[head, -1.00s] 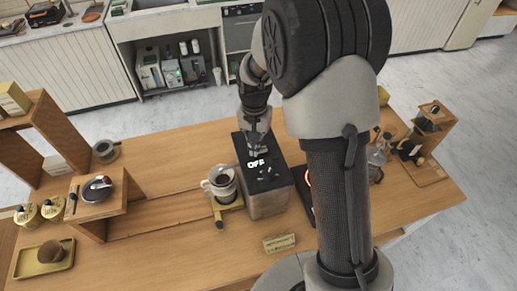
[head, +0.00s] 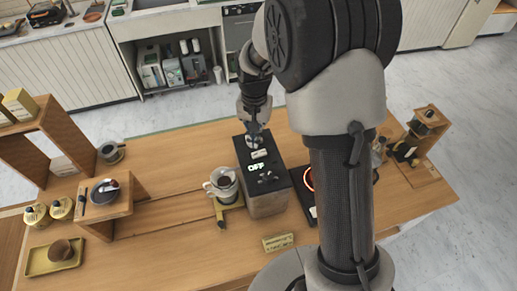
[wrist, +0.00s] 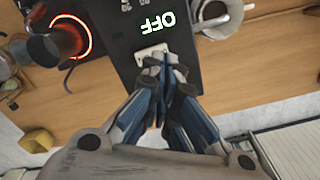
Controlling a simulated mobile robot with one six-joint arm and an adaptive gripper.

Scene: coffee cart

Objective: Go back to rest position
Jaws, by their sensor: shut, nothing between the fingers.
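My gripper (head: 253,136) is above the far end of the dark-topped box (head: 268,206), whose display reads OFF. In the wrist view, my gripper (wrist: 167,62) has its fingers closed together, close to a white rocker switch (wrist: 151,52) on the box's top, with nothing between them. I cannot tell whether the fingertips touch the switch. My upper arm covers part of the right side of the table in the head view.
A glass dripper and server (head: 221,183) stand left of the box. A glowing red ring (head: 309,180) lies to its right, partly behind my arm. A small sign (head: 278,242) stands in front. A wooden shelf (head: 106,217) is at left.

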